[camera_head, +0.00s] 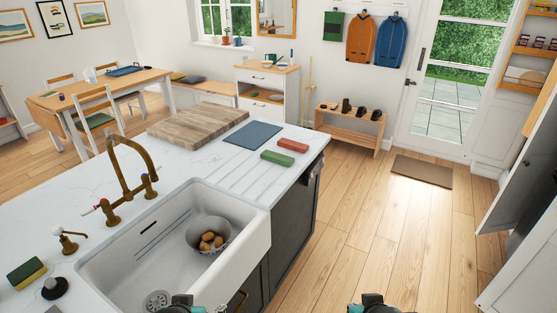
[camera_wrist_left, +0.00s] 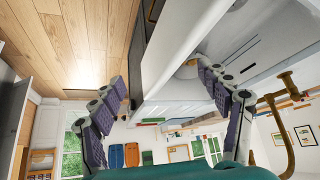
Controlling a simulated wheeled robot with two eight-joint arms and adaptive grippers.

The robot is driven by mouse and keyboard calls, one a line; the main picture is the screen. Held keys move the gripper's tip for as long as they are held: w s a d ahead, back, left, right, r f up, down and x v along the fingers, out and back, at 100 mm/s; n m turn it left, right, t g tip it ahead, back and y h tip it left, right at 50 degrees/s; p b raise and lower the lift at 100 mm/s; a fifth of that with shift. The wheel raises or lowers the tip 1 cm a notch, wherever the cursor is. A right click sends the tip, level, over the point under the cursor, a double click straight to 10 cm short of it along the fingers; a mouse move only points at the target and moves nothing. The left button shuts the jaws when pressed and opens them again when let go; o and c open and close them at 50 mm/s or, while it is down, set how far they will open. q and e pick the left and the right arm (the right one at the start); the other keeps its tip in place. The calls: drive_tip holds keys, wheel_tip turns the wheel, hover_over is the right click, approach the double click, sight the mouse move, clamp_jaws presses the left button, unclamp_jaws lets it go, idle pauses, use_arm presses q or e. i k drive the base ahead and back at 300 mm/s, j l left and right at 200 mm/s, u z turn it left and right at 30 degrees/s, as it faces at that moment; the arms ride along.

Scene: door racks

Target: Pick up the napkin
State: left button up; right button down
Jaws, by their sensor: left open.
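A flat blue-grey cloth, which looks like the napkin (camera_head: 253,135), lies on the white counter (camera_head: 195,165) beyond the sink. My left gripper (camera_head: 182,303) shows only in part at the bottom edge of the head view, well short of the cloth. In the left wrist view my left gripper (camera_wrist_left: 163,78) has its two fingers wide apart with nothing between them. My right gripper (camera_head: 373,303) shows only in part at the bottom edge, over the floor; its fingers cannot be made out.
A wooden board (camera_head: 198,118) lies left of the cloth; green (camera_head: 277,158) and red (camera_head: 293,145) blocks lie to its right. The white sink (camera_head: 245,240) holds a grey colander (camera_head: 209,232) with potatoes. A brass tap (camera_head: 125,175) stands behind it. Floor is clear right of the counter.

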sight(287, 161)
drive_tip(key=i+l+u, duration=0.1)
drive_tip(key=i+l, duration=0.2)
drive_tip(key=i+l+u, duration=0.15)
drive_tip(key=i+l, duration=0.2)
drive_tip(key=i+l+u, duration=0.1)
drive_tip(key=i+l, duration=0.3)
drive_tip(key=i+l+u, duration=0.1)
drive_tip(key=i+l, duration=0.2)
drive_tip(key=i+l+u, duration=0.15)
drive_tip(key=i+l, duration=0.15)
drive_tip(key=l, duration=0.25)
drive_tip(key=i+l+u, duration=0.1)
drive_tip(key=i+l, duration=0.15)
drive_tip(key=l, duration=0.2)
drive_tip(key=i+l+u, duration=0.1)
drive_tip(key=i+l, duration=0.15)
drive_tip(key=l, duration=0.25)
drive_tip(key=i+l+u, duration=0.15)
drive_tip(key=l, duration=0.35)
drive_tip(key=i, duration=0.1)
